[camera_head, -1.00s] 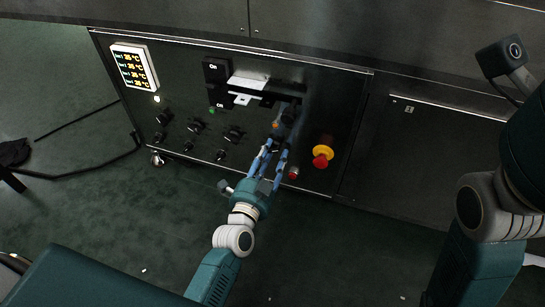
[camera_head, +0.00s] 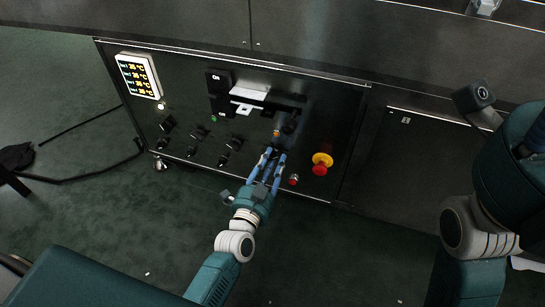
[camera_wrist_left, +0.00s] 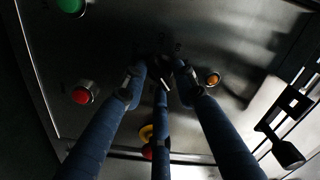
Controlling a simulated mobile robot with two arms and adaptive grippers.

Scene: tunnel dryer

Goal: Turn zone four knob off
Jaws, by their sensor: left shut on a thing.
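The dark control panel (camera_head: 325,130) carries rows of black knobs. My left gripper (camera_head: 270,156) reaches up to the rightmost lower knob (camera_head: 270,149), which I take for the zone four knob; its label is not readable. The blue fingers are shut around this knob and largely hide it. In the left wrist view the fingers (camera_wrist_left: 160,75) converge on the dark knob (camera_wrist_left: 160,64), whose pointer direction I cannot tell. My right gripper is out of view; only part of my right arm shows at the right edge.
A red button (camera_head: 293,180) and a yellow-and-red emergency stop (camera_head: 321,163) sit close to the right of my left gripper. An orange light (camera_head: 276,133) is just above it. A temperature display (camera_head: 138,76) is at the upper left. The floor before the panel is clear.

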